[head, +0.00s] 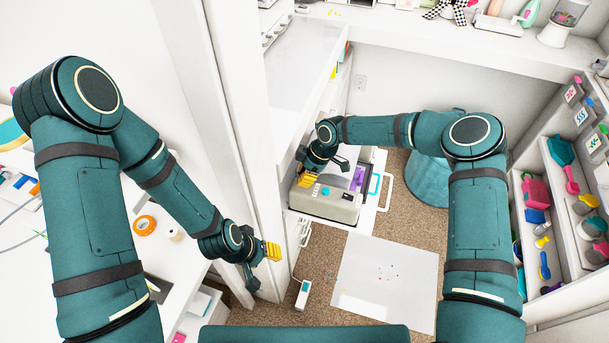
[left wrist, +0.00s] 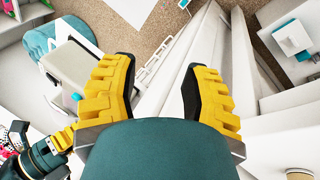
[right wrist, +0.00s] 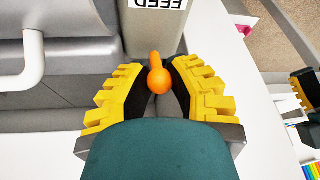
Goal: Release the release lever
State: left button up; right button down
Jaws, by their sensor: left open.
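A grey and cream machine (head: 328,203) sits on a white surface beside the closet doorway; it also shows in the left wrist view (left wrist: 78,72). In the right wrist view, an orange round-ended lever (right wrist: 158,78) sticks out beside the machine's FEED label. My right gripper (head: 308,181) is at the machine's left end. Its yellow fingers (right wrist: 160,75) are drawn in on both sides of the orange lever and appear shut on it; the exact contact is partly hidden behind the round end. My left gripper (head: 272,251) is open and empty, apart from the machine.
A white door frame (head: 235,130) stands between the left desk and the closet. A white sheet with small coloured bits (head: 385,280) lies on the brown carpet. A teal pouf (head: 430,178) is behind my right arm. Shelves with tools (head: 560,200) line the right.

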jog(key=shift+d+f+b, duration=0.15)
jog(key=shift+b, duration=0.2)
jog(key=y+b, duration=0.1)
jog(key=b, duration=0.1)
jog(key=d+f+t+y+b, duration=0.1)
jog(key=y+b, duration=0.1)
jog(key=shift+s, duration=0.15)
jog(key=shift+r+y+b, duration=0.15)
jog(key=shift+y+b, duration=0.25)
jog(key=shift+b, duration=0.1)
pick_arm(q)
jog(key=shift+g, duration=0.3)
jog(key=f, duration=0.2)
jog(key=s+f, duration=0.1)
jog(key=f, duration=0.2)
jog(key=shift+s+d+f, duration=0.15)
jog(key=shift+s+f, duration=0.15)
jog(key=shift+s, duration=0.1)
pick_arm(e)
jog(key=c, duration=0.8)
grip_release()
jog(key=shift+r, duration=0.1)
jog(key=shift+d, duration=0.15)
